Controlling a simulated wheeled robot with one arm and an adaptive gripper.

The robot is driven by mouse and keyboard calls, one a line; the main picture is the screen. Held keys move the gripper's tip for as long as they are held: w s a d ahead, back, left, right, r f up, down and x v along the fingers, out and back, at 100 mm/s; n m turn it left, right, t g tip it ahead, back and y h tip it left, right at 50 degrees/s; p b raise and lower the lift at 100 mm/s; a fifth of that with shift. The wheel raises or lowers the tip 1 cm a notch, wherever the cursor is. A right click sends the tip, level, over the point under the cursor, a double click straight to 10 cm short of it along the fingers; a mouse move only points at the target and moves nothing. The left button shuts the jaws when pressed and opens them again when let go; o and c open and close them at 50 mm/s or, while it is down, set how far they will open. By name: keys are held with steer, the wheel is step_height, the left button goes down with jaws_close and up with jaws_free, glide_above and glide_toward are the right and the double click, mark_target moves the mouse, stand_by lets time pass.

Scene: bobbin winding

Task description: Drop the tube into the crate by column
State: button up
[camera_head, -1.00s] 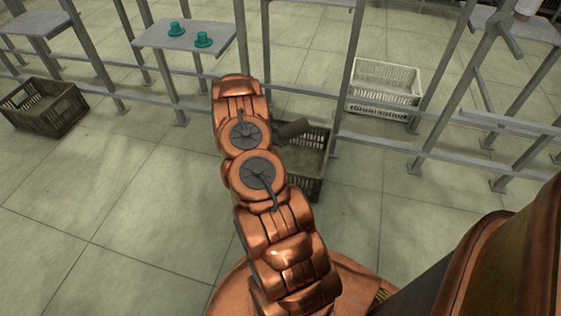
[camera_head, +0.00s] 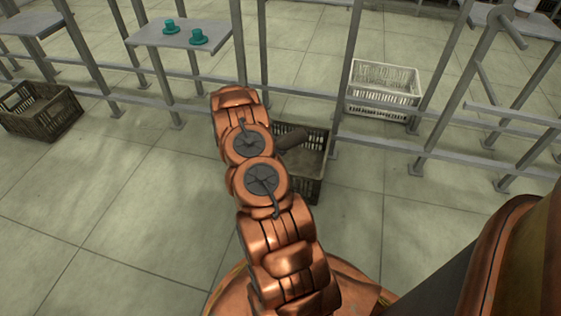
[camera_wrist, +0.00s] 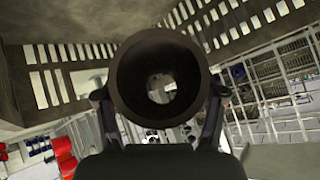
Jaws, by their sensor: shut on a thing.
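The tube (camera_wrist: 135,85) is a dark hollow cylinder. In the wrist view I look down its round bore, with light at the far end. My gripper (camera_wrist: 160,95) is shut on it, one finger on each side. The arm hides my gripper and the crate's left part there. Slotted crate walls (camera_wrist: 60,52) fill the top of the wrist view. I cannot tell how deep the tube reaches.
A brown crate (camera_head: 40,113) stands at far left and a white crate (camera_head: 385,92) at back right. Grey frame posts and rails (camera_head: 350,75) run behind the dark crate. A shelf (camera_head: 180,37) holds two green spools (camera_head: 198,36). Floor at front left is clear.

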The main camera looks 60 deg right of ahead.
steer(key=o, duration=1.2)
steer(key=shift+o, duration=0.2)
steer(key=v, duration=1.2)
